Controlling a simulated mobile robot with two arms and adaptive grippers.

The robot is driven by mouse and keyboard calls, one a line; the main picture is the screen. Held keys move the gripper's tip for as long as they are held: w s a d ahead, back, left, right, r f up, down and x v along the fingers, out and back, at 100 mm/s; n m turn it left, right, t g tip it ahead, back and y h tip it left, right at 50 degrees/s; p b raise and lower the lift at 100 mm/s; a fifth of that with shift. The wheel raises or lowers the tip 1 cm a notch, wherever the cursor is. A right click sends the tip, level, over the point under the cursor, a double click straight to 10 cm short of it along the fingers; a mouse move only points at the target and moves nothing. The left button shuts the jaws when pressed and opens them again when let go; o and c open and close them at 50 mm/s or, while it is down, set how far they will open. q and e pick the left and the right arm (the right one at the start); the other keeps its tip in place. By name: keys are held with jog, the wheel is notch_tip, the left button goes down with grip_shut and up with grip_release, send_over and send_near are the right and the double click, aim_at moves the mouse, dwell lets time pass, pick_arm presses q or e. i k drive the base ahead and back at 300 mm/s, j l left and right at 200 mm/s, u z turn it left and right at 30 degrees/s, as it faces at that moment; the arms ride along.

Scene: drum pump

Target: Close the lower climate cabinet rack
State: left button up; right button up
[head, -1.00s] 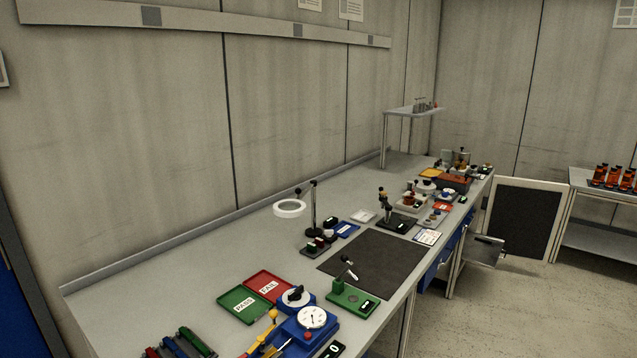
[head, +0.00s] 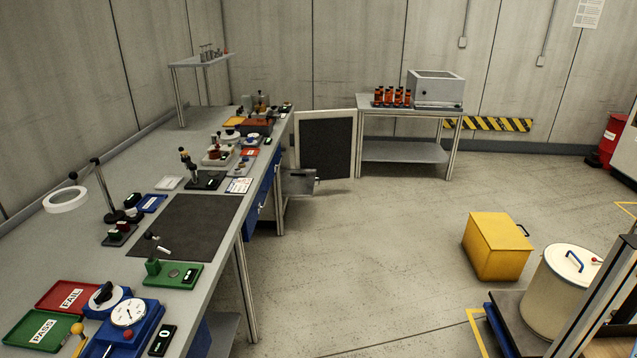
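A white-framed door with a dark panel (head: 326,146) stands open at the far end of the long bench; it looks like the climate cabinet's door. A grey metal piece (head: 299,183) sticks out beside it, just past the blue drawers. It looks like a pulled-out rack, but I cannot tell whether it is the lower one. The cabinet's inside is hidden from this angle. Neither of my grippers shows in the head view.
The long bench (head: 188,222) on the left holds tools and trays. A side table (head: 407,104) with orange bottles and a grey box stands at the back. A yellow box (head: 497,247) and a cream drum (head: 556,290) stand at right. The middle floor is clear.

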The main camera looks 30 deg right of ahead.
aim_at(300, 186)
jog(key=i+l+z, duration=0.15)
jog(key=i+l, duration=0.35)
jog(key=l, duration=0.15)
jog(key=i+l+z, duration=0.15)
jog(key=i+l, duration=0.4)
jog(key=i+l+z, duration=0.1)
jog(key=i+l, duration=0.5)
jog(key=i+l+z, duration=0.15)
jog(key=i+l, duration=0.35)
jog(key=i+l+z, duration=0.15)
jog(key=i+l, duration=0.25)
jog(key=i, duration=0.35)
jog(key=i+l, duration=0.15)
jog(key=i, duration=0.15)
jog(key=i+l+u, duration=0.15)
jog(key=i, duration=0.15)
